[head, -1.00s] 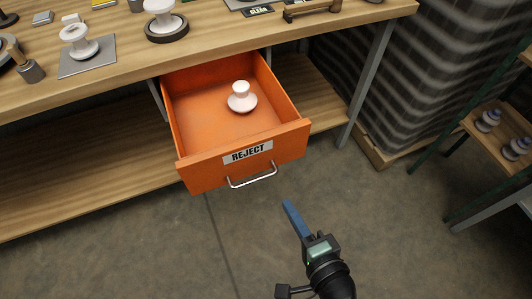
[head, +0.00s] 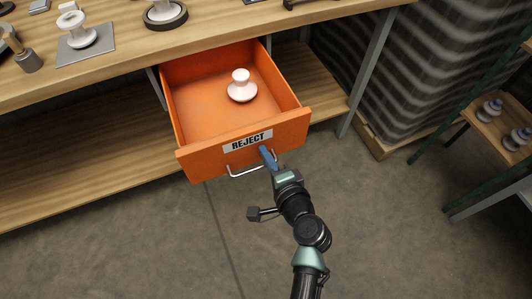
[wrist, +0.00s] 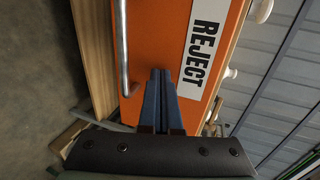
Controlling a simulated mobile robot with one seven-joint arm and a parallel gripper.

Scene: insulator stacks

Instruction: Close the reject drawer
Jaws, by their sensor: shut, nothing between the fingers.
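The orange reject drawer (head: 190,165) is pulled out from under the workbench in the head view, with a REJECT label and a silver handle (head: 244,171) on its front. A white insulator (head: 241,88) sits inside it. My gripper (head: 266,153) is shut and empty, its blue fingertips at the drawer front beside the right end of the handle, just below the label. In the wrist view the shut fingers (wrist: 159,75) point at the orange front (wrist: 155,30), between the handle (wrist: 121,45) and the label (wrist: 205,45). I cannot tell whether the tips touch it.
The wooden workbench (head: 110,75) above holds an insulator on a grey plate (head: 85,50) and another on a dark round base (head: 166,18). A lower shelf (head: 90,160) runs below. A rack with insulators (head: 489,110) stands at right. The floor before the drawer is clear.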

